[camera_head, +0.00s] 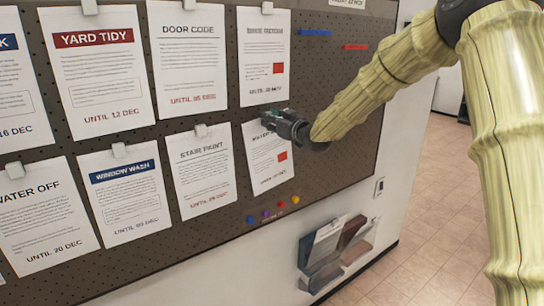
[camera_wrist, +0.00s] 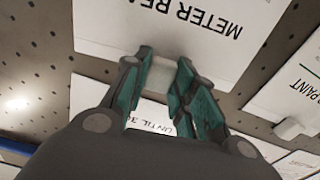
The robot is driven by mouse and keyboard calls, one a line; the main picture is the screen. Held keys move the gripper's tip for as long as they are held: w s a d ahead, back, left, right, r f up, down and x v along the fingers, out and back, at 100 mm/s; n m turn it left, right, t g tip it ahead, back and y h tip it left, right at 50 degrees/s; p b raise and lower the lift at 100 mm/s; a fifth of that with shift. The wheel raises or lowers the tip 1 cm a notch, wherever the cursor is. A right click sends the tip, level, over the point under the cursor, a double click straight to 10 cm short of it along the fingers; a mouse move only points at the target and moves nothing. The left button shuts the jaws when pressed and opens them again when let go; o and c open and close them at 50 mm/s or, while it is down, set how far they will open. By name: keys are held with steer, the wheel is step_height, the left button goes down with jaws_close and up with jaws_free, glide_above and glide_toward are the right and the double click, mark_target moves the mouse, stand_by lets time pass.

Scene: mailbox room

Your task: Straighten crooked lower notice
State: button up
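My gripper (camera_head: 283,122) is at this clip. In the wrist view my gripper's fingers (camera_wrist: 164,62) lie on both sides of the clip and appear shut on it.
The stair paint notice (camera_head: 202,172) hangs close to the left. The door code notice (camera_head: 188,55) and another notice (camera_head: 263,55) hang above. Colored pins (camera_head: 267,213) line the board's lower edge. A leaflet rack (camera_head: 335,250) is below. The pegboard (camera_head: 335,150) to the right is bare.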

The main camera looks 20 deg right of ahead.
steer(key=shift+m, duration=0.4)
steer(key=shift+c, duration=0.5)
steer(key=shift+m+p, duration=0.35)
steer(key=shift+m, duration=0.05)
steer(key=o, duration=1.1)
steer(key=shift+s, duration=0.1)
